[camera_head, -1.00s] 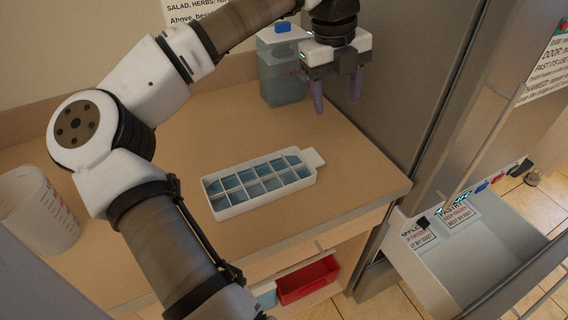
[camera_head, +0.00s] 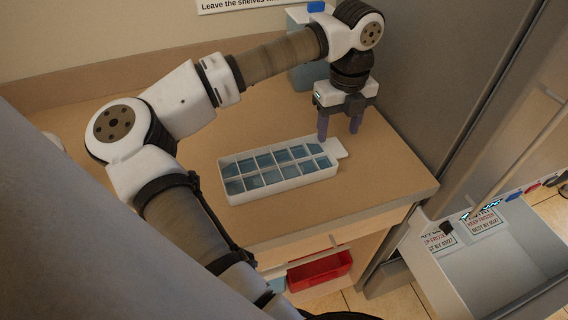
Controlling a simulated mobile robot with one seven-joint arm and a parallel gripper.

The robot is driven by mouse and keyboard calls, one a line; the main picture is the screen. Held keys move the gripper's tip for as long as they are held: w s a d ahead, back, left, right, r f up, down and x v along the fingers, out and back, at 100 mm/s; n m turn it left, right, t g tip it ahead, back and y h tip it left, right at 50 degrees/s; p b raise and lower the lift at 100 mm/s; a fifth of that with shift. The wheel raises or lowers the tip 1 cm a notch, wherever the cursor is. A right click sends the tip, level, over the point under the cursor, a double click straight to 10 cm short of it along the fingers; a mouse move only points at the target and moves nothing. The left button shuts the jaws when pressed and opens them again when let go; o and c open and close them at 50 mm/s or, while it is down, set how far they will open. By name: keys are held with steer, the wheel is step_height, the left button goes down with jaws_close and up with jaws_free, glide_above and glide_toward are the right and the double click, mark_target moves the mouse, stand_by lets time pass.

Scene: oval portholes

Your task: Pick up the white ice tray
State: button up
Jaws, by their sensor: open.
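The white ice tray (camera_head: 284,188) lies flat on the wooden counter, with several compartments holding something blue. A tab sticks out at its right end. My gripper (camera_head: 339,134) points down near the tray's right end, by the tab, with its two purple fingers apart and nothing between them. The fingertips look close to the tray's back right corner. I cannot tell how high they are above it.
The counter (camera_head: 372,187) is clear around the tray. A blue container (camera_head: 306,72) stands behind my wrist. The grey fridge side (camera_head: 430,80) bounds the counter on the right. A drawer (camera_head: 490,262) is pulled out at lower right, and a red bin (camera_head: 320,270) sits below the counter.

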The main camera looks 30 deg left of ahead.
mark_target(335, 146)
step_height(335, 146, down, 4)
steer(key=shift+s+p, duration=0.15)
steer(key=shift+p, duration=0.4)
jaws_close()
